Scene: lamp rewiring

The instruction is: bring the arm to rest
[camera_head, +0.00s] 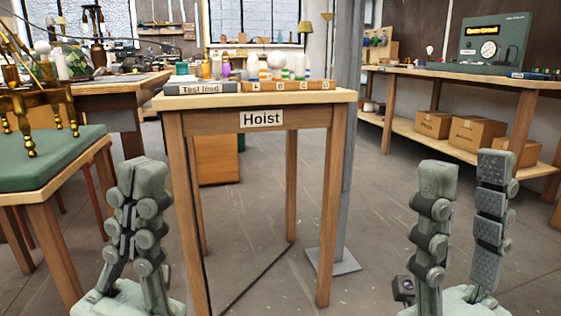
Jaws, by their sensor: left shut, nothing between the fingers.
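My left gripper (141,168) points upward in the lower left of the head view, in front of the left part of the hoist table. Its two fingers are together with nothing between them. My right gripper (467,164) points upward in the lower right. Its two fingers stand well apart and the space between them is empty. Both grippers are clear of the furniture as far as this view shows. Most of both arms is out of view below the picture.
The wooden table (245,102) labelled Hoist stands ahead, bearing a grey block (201,88) marked Test load and a lettered wooden rack (288,86). A brass lamp (30,90) stands on a green pad (45,165) at left. A grey post (351,150) stands right of the table.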

